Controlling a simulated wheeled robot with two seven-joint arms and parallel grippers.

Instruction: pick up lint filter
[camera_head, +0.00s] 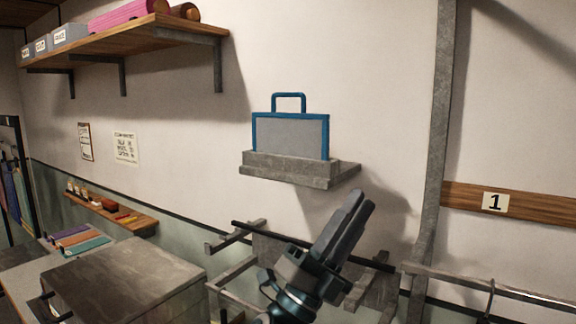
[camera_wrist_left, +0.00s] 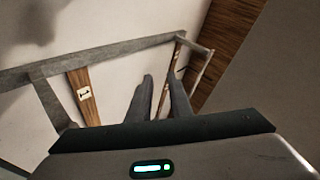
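The lint filter (camera_head: 290,135) appears to be the flat grey panel with a blue frame and a blue loop handle on top. It stands upright in a grey ledge (camera_head: 300,170) on the wall in the head view; its lower edge is hidden by the ledge's front. My left gripper (camera_head: 361,200) is below and to the right of the ledge, fingers pointing up, apart from the filter. In the left wrist view my left gripper (camera_wrist_left: 159,85) has a gap between its fingers and nothing held; the filter is not recognisable there. My right gripper is not in view.
A wooden shelf (camera_head: 130,42) with boxes and rolls hangs at upper left. A grey post (camera_head: 437,130) and a rail with a hook (camera_head: 490,295) are on the right. Grey bars (camera_head: 235,270) surround my left gripper's lower part. The wall above the filter is clear.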

